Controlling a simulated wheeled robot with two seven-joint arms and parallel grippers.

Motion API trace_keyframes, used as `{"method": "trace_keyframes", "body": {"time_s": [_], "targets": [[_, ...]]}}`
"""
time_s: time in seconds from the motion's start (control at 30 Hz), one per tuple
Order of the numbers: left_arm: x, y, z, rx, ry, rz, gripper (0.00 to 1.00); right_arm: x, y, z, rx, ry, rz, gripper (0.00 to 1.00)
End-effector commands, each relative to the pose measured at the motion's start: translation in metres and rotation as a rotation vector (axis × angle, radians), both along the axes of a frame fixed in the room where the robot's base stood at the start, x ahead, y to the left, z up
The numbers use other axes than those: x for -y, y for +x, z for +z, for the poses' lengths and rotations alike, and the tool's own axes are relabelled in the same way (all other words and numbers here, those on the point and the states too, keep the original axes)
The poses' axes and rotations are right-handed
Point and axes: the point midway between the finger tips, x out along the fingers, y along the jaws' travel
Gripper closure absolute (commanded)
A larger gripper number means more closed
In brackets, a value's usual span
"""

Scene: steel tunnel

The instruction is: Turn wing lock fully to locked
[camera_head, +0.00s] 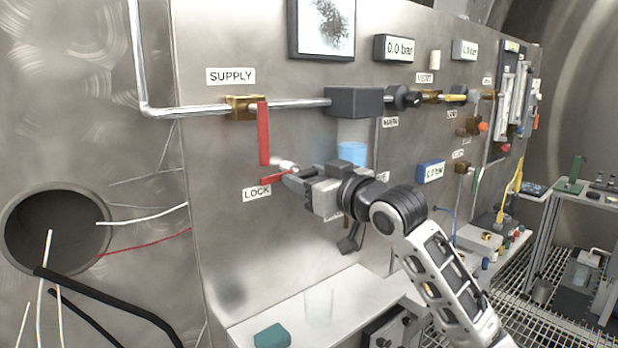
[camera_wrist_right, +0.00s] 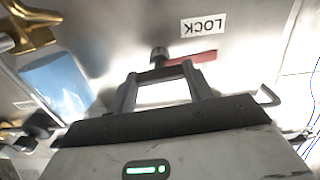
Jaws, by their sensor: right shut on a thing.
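The wing lock shows as a short red bar (camera_head: 273,179) just above the LOCK label (camera_head: 257,193) on the steel panel. The bar lies nearly level, slightly tilted. My right gripper (camera_head: 290,173) reaches it from the right and is shut on the wing lock, its fingers hiding part of it. In the right wrist view, which is upside down, the red bar (camera_wrist_right: 190,60) and a dark knob (camera_wrist_right: 158,54) sit at the fingertips of my right gripper (camera_wrist_right: 161,74). The exact finger contact is hard to see. My left gripper is not in view.
A red supply lever (camera_head: 263,135) hangs down from a brass valve (camera_head: 244,107) just above the lock. A blue-filled clear cylinder (camera_head: 352,154) stands close behind my right gripper. A shelf (camera_head: 300,314) with a teal block (camera_head: 272,337) juts out below.

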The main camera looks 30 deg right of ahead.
Motion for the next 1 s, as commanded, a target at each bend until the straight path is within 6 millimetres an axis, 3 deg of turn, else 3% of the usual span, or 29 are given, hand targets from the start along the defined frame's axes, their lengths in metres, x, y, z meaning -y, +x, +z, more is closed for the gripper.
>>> {"method": "trace_keyframes", "body": {"time_s": [0.73,0.77,0.8,0.83,1.0], "targets": [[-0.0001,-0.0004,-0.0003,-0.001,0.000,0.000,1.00,-0.0003,0.0001,-0.0010,-0.010,0.092,0.001,0.72],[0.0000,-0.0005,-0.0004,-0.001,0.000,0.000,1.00,-0.0003,0.0001,-0.0010,-0.010,0.092,0.001,0.44],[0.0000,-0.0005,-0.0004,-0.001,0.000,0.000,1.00,-0.0003,0.0001,-0.0009,-0.010,0.092,0.001,0.32],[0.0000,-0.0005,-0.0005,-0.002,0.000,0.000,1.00,-0.0003,0.0001,-0.0009,-0.009,0.093,0.001,0.27],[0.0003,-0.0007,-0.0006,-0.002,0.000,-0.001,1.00,-0.0002,0.0001,-0.0006,-0.009,0.091,0.001,0.27]]}}
